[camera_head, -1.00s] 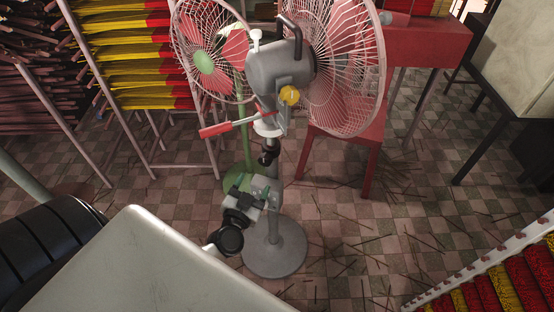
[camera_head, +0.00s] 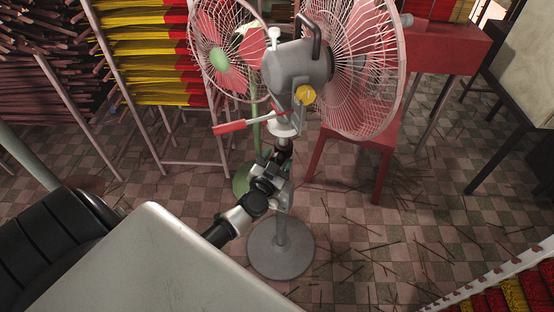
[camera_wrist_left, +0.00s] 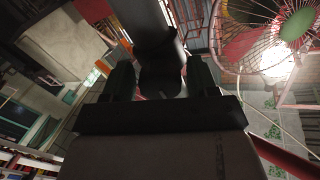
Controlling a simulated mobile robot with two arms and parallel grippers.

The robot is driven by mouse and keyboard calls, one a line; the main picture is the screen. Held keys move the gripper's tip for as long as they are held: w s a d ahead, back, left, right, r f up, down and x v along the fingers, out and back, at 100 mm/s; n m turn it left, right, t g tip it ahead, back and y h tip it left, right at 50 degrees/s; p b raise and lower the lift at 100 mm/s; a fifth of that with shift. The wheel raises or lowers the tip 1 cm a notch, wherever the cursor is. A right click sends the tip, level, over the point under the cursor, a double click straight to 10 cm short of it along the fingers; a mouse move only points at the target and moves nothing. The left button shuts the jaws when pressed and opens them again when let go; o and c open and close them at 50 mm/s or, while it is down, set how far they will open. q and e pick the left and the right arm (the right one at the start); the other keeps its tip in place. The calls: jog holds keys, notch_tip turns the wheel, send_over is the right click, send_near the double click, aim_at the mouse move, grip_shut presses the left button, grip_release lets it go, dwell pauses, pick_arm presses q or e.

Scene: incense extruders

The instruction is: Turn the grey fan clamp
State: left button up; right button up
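My left gripper (camera_head: 278,163) reaches up to the pole just below the collar. In the left wrist view its two fingers (camera_wrist_left: 160,80) are apart, one on each side of the dark clamp part (camera_wrist_left: 158,66). I cannot tell whether they touch it. My right gripper is not in view.
A red-handled lever (camera_head: 232,127) sticks out left of the fan's collar. A green-and-red fan (camera_head: 219,58) stands close behind. Sticks litter the tiled floor.

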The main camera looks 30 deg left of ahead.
pick_arm(q)
jog(key=c, duration=0.7)
jog(key=shift+n, duration=0.3)
jog(key=n+p, duration=0.1)
jog(key=n, duration=0.1)
jog(key=shift+n, duration=0.3)
jog(key=n, duration=0.4)
jog(key=shift+n, duration=0.3)
jog(key=n, duration=1.1)
jog(key=shift+n+b, duration=0.3)
jog(key=shift+b, duration=0.1)
